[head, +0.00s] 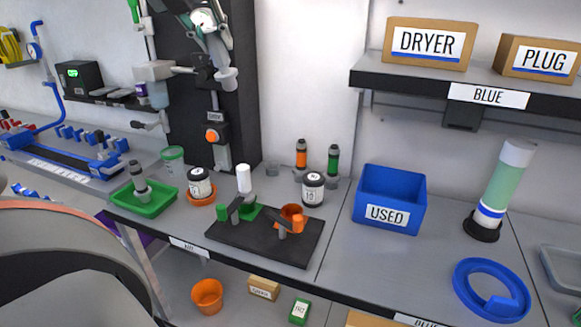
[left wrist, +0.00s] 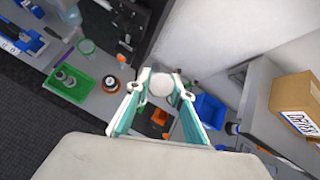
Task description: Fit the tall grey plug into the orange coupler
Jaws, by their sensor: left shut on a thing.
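The orange coupler (head: 292,218) stands on a black base plate (head: 225,240) on the bench. It also shows below my gripper in the left wrist view (left wrist: 160,117). My left gripper (head: 219,62) is high over the back of the bench, in front of the black panel. It is shut on a pale grey cylinder (head: 228,79), apparently the tall grey plug. In the left wrist view its round end (left wrist: 161,84) sits between the fingertips; the rest is hidden. The plug is well apart from the coupler. My right gripper is not in view.
A green tray (head: 155,207) with grey fittings is left, a blue USED bin (head: 375,214) right. Bottles stand around the plate. The black panel (head: 240,120) carries projecting fixtures.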

